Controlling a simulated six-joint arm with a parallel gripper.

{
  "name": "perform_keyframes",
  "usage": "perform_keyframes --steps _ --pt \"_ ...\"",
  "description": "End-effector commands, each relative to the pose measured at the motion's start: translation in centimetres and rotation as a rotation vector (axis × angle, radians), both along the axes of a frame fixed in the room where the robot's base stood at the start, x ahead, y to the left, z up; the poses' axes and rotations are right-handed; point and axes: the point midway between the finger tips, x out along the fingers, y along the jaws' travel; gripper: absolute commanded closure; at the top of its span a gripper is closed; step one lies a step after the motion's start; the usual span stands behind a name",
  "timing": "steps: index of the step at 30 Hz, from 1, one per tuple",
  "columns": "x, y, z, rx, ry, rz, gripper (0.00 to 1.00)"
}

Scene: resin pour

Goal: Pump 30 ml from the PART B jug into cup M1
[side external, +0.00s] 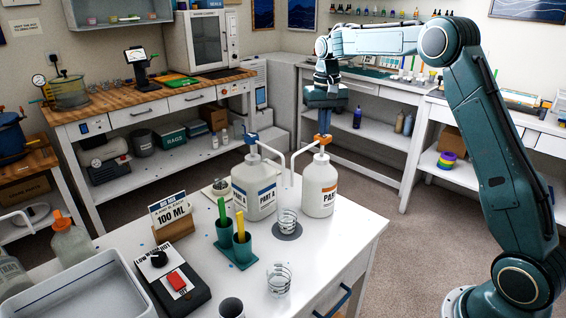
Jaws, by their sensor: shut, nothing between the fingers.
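A white jug (320,189) with an orange label and orange pump head (322,139) stands on the white table; its label is only partly readable as "PAR". A second white jug (254,188) with a blue label and blue pump head stands to its left. Both spouts reach toward a clear cup (287,222) on a dark round pad (288,237). Another clear cup (279,279) stands nearer the front. No cup marking is readable. My gripper (325,108) is shut and empty, pointing down directly above the orange pump head; whether it touches is unclear.
Green and yellow sticks stand in teal holders (224,233) left of the cups. A "100 ML" sign (171,216), a control box with a red switch (173,277) and a grey tray (86,290) fill the left side. The table's right front is clear.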

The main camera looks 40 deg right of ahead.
Motion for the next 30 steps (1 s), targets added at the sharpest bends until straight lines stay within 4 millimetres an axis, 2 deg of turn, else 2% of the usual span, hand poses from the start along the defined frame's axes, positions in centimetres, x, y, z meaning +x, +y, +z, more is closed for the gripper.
perform_keyframes --steps 25,30 --pt "0.0 0.0 -3.5 0.001 0.004 0.000 1.00" --pt "0.0 0.0 -3.5 0.001 0.003 0.000 1.00"
